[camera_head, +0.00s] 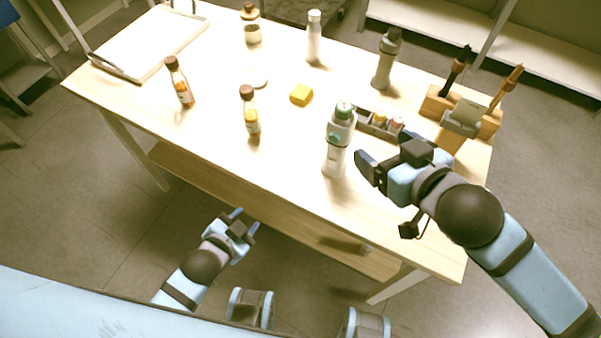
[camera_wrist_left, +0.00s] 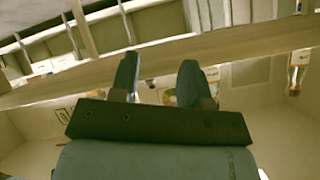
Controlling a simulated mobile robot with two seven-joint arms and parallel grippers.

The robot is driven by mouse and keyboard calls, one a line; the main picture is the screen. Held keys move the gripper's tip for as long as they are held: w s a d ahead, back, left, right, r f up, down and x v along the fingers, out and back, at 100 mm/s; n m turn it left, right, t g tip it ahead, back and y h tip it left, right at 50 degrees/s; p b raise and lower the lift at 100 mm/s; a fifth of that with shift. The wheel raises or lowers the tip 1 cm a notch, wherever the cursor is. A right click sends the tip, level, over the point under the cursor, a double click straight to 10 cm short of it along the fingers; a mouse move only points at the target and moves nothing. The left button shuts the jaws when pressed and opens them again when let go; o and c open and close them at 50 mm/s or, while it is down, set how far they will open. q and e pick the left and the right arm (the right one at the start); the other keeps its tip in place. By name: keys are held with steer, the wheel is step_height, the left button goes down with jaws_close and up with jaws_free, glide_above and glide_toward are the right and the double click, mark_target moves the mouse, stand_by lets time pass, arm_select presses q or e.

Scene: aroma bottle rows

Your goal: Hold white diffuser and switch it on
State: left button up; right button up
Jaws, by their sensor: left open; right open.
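The white diffuser (camera_head: 338,148), a bottle shape with a green-and-grey top, stands upright on the light wooden table (camera_head: 210,130) near its front edge. My right gripper (camera_head: 380,158) is open just to the right of it. A fingertip is close to the diffuser's side; I cannot tell whether it touches. My left gripper (camera_head: 246,222) is open and empty, in front of the table and apart from everything on it. Its two fingers also show in the left wrist view (camera_wrist_left: 158,78), with the table edge beyond them.
A small grey tray (camera_head: 366,127) with jars and a wooden tool holder (camera_head: 436,103) are behind the right gripper. A white bottle (camera_head: 314,40) and grey bottle (camera_head: 385,62) stand further back.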

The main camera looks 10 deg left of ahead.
mark_target(346, 122)
steer(key=x, duration=1.4)
steer(key=shift+d, duration=0.1)
arm_select(q)
steer(key=w+d+r+n+t+h, duration=0.2)
steer(key=d+r+n+h, duration=0.2)
steer(key=r+n, duration=0.4)
steer(key=w+d+r+n+t+h, duration=0.2)
steer(key=d+r+n, duration=0.5)
steer(key=n, duration=0.5)
steer(key=shift+w+d+r+t+h, duration=0.2)
steer(key=shift+r+t+h, duration=0.4)
steer(key=shift+h, duration=0.6)
steer(key=shift+f, duration=0.1)
